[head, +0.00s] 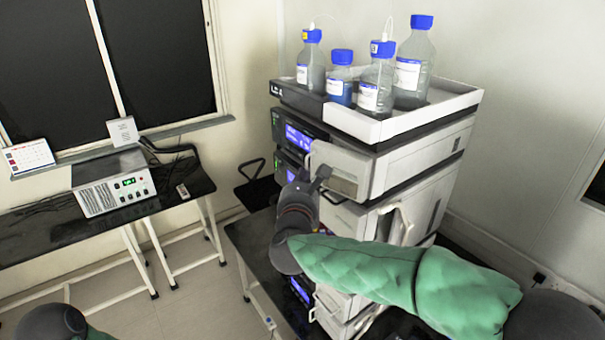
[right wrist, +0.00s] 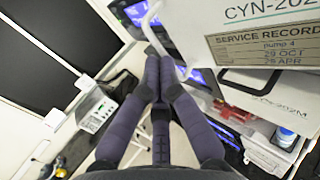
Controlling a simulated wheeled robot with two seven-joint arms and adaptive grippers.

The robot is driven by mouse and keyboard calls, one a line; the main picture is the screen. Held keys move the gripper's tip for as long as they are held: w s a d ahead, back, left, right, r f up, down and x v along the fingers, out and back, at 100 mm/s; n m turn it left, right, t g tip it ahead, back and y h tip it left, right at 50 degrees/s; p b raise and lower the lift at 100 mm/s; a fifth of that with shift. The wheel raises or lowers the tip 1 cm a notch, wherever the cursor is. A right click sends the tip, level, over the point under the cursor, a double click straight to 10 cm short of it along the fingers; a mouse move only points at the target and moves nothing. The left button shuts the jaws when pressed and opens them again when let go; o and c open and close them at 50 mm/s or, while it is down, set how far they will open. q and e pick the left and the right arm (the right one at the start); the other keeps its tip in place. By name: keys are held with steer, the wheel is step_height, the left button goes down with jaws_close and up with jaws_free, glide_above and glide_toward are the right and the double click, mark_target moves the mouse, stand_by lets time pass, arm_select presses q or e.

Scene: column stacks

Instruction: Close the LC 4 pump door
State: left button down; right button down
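The LC 4 stack stands on a dark bench, with an "LC-4" mark on its top tray. A white door panel (head: 340,169) stands out from the upper part of the stack. In the right wrist view a white panel (right wrist: 235,18) carries a service label (right wrist: 265,45) reading "pump 4". My right gripper (head: 322,176) is at the front of the stack beside the panel. Its fingertips (right wrist: 160,62) are together, close to a thin white bent edge or handle (right wrist: 150,28); I cannot tell whether they touch it. My left gripper is out of view.
Several blue-capped bottles (head: 408,70) stand in the white top tray (head: 455,100). A lower white panel (head: 400,220) also stands out from the stack. On the left, a side table (head: 50,222) holds a white instrument (head: 118,183). Open floor lies between the tables.

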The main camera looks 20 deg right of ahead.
steer(key=shift+w, duration=0.1)
stand_by(0.3)
steer(key=w+h+b, duration=0.1)
steer(key=b, duration=0.1)
steer(key=w+d+m+g+h+b, duration=0.1)
steer(key=b, duration=0.1)
steer(key=w+m+h+b, duration=0.1)
steer(key=shift+d+f+g+b, duration=0.25)
steer(key=shift+d+g+b, duration=0.15)
steer(key=shift+w+d+r+b, duration=0.15)
steer(key=shift+d+b, duration=0.15)
steer(key=shift+b, duration=0.25)
steer(key=shift+d+r, duration=0.1)
